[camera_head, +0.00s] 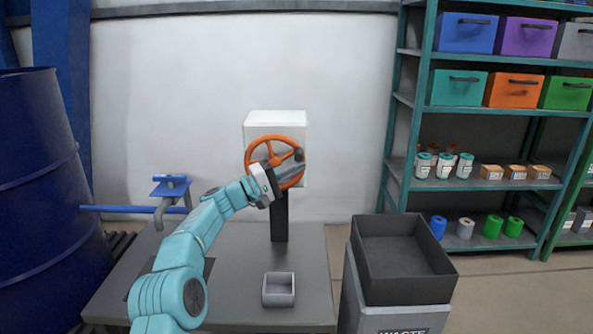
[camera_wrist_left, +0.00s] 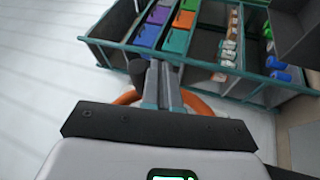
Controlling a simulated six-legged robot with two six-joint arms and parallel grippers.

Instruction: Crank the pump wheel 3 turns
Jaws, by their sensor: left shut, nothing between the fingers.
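The pump wheel (camera_head: 262,139) is an orange spoked wheel on the front of a white box (camera_head: 290,121) on a dark post (camera_head: 279,222). A dark knob (camera_head: 299,155) sits at the wheel's right side. My left gripper (camera_head: 295,168) is at the wheel's lower right, just below the knob, and hides part of the rim. In the left wrist view, the fingers (camera_wrist_left: 161,72) are together, with the dark knob (camera_wrist_left: 137,72) just left of them and the orange rim (camera_wrist_left: 195,104) behind. My right gripper is not in view.
The post stands on a grey table (camera_head: 235,285) with a small open grey box (camera_head: 279,290). A dark waste bin (camera_head: 400,245) is right of the table. A blue barrel (camera_head: 40,190) stands left. A green shelf (camera_head: 490,185) with bins stands at right.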

